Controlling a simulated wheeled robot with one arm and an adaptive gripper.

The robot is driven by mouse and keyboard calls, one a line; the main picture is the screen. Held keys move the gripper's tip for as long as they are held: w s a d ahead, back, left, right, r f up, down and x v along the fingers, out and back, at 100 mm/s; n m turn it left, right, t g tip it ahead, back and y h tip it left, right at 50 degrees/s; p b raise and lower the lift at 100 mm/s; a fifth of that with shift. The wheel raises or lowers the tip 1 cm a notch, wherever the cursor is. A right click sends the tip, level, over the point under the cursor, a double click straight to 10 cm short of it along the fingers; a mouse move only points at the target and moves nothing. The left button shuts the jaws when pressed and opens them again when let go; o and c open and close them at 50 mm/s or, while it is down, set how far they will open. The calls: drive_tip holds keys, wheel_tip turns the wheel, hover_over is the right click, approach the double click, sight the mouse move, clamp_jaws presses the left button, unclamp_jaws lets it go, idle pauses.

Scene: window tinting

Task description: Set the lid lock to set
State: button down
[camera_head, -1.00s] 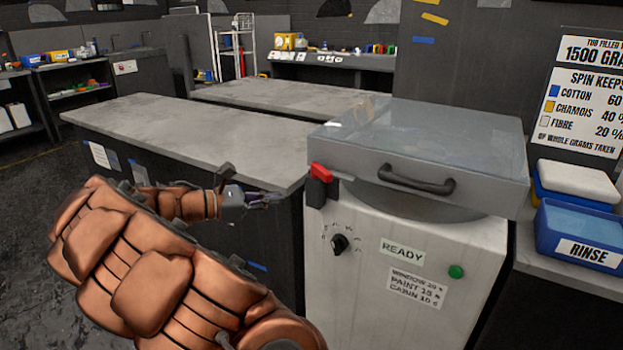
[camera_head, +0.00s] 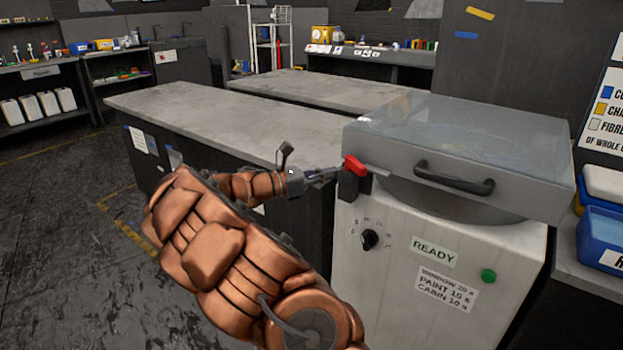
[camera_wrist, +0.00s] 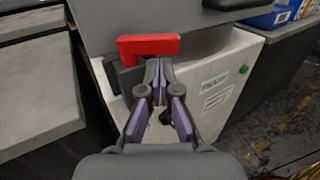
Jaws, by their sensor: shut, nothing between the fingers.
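The lid lock is a red lever (camera_head: 355,165) on a dark block (camera_head: 349,186) at the left front corner of the spin machine (camera_head: 440,260). The lever also shows in the wrist view (camera_wrist: 148,45), lying crosswise above the block. The grey lid (camera_head: 470,160) is down, with a dark handle (camera_head: 453,178). My gripper (camera_head: 335,174) is shut and empty, its fingertips just left of the lever in the head view. In the wrist view my gripper (camera_wrist: 158,68) has its fingertips just below the lever; I cannot tell whether they touch it.
The machine front has a black dial (camera_head: 369,239), a READY label (camera_head: 433,251) and a green button (camera_head: 488,276). A grey-topped bench (camera_head: 220,125) stands at left, beside the machine. A blue RINSE tub (camera_head: 602,240) is at right. The floor at left is open.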

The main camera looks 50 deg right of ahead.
sight(355, 168)
drive_tip(key=shift+x, duration=2.5)
